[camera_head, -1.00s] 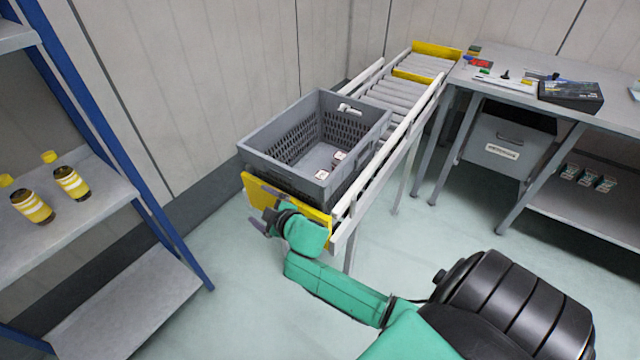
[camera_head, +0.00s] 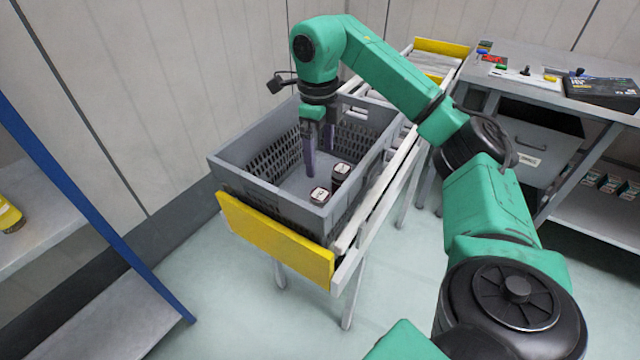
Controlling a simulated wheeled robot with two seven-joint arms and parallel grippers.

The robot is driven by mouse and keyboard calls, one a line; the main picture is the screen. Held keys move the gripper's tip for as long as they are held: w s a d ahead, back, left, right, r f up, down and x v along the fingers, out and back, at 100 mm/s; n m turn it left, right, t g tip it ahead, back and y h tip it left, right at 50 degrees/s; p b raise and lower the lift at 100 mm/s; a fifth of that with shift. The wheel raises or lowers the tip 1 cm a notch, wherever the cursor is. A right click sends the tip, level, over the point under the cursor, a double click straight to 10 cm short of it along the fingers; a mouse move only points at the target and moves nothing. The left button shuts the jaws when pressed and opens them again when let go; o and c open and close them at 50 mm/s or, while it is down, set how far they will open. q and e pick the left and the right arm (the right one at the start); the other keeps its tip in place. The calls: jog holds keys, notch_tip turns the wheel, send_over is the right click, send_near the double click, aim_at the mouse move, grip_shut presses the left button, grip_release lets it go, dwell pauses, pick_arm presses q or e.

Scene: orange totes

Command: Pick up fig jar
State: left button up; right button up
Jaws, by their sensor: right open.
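Two dark jars with pale lids stand in the grey crate (camera_head: 240,168), near its front right corner. The nearer jar (camera_head: 320,196) and the farther jar (camera_head: 341,172) stand close together. I cannot read their labels, so I cannot tell which holds fig. My right gripper (camera_head: 318,165) points down into the crate from above, open and empty. Its fingers are to the left of the farther jar and behind the nearer one, apart from both as far as I can see. My left gripper is not in view.
The crate sits on a roller conveyor with a yellow end plate (camera_head: 275,240). A grey workbench (camera_head: 500,90) with a black box (camera_head: 603,90) stands at right. A blue-framed shelf (camera_head: 40,215) with a yellow jar (camera_head: 10,215) is at left.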

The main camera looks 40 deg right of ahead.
jog(key=b, duration=0.4)
send_over(320, 194)
jog(key=f, duration=0.5)
jog(key=shift+s+a+f, duration=0.2)
jog(key=shift+s+f, duration=0.05)
jog(key=shift+f, duration=0.15)
jog(key=f, duration=0.8)
jog(key=shift+w+d+f, duration=0.1)
jog(key=shift+w+d, duration=0.1)
jog(key=shift+w, duration=0.05)
jog(key=shift+c, duration=0.9)
grip_shut()
